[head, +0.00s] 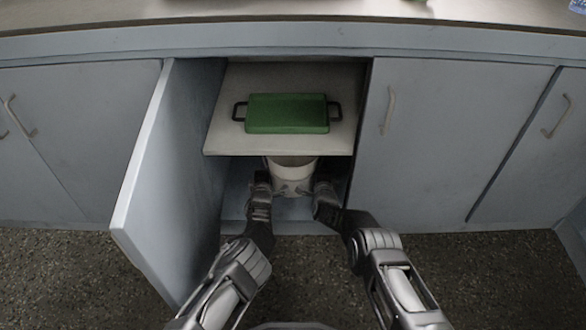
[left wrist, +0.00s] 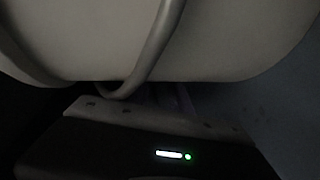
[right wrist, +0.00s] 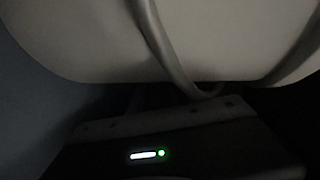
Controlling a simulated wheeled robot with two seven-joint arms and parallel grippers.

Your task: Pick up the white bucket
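The white bucket (head: 292,168) stands in the open cabinet under the shelf, its upper part partly hidden by the shelf edge. My left gripper (head: 272,187) is at its left front side and my right gripper (head: 307,190) is at its right front side. In the left wrist view the bucket's pale wall (left wrist: 230,40) fills the top, with a curved grey handle (left wrist: 155,45) crossing it. The right wrist view shows the wall (right wrist: 80,40) and a handle bar (right wrist: 165,50) just as close. Both sets of fingertips are too dark and covered to read.
A green case (head: 287,114) with dark handles lies on the white shelf (head: 225,140) above the bucket. The open cabinet door (head: 150,170) stands to the left of my left arm. A closed door (head: 430,140) is on the right. The counter (head: 200,12) runs above.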

